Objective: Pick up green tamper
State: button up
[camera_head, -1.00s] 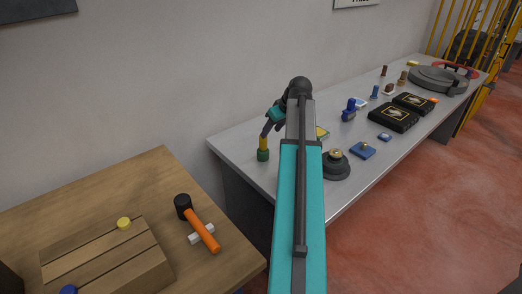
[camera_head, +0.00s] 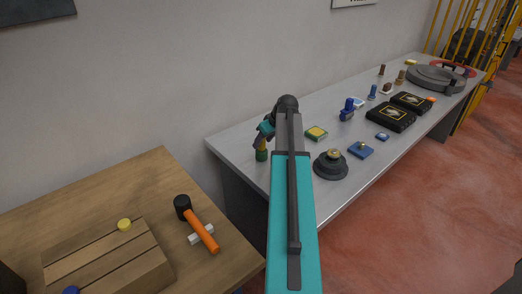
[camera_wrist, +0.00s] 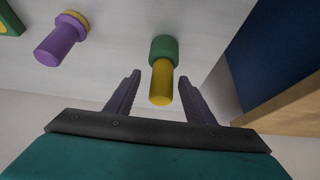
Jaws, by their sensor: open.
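The green tamper, with a green base and a yellow handle, stands at the near left end of the grey table, its green base (camera_head: 261,156) visible in the head view. In the wrist view its yellow handle (camera_wrist: 161,85) points toward me and lies between my two fingers. My gripper (camera_wrist: 161,77) is open, with a finger on each side of the handle and gaps on both sides. In the head view my gripper (camera_head: 264,133) is right above the tamper and covers part of its handle.
A purple piece with a yellow ring (camera_wrist: 62,40) stands left of the tamper in the wrist view. A green and yellow block (camera_head: 317,133) and a dark round base (camera_head: 330,166) are on the grey table (camera_head: 232,146). A wooden table (camera_head: 95,193) with a hammer (camera_head: 203,232) is at left.

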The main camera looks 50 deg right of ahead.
jog(key=shift+w+f, duration=0.15)
jog(key=shift+f, duration=0.05)
dwell(0.3)
jog(key=shift+p+x, duration=0.95)
jog(key=shift+x, duration=1.5)
jog(key=shift+w+a, duration=0.1)
grip_shut()
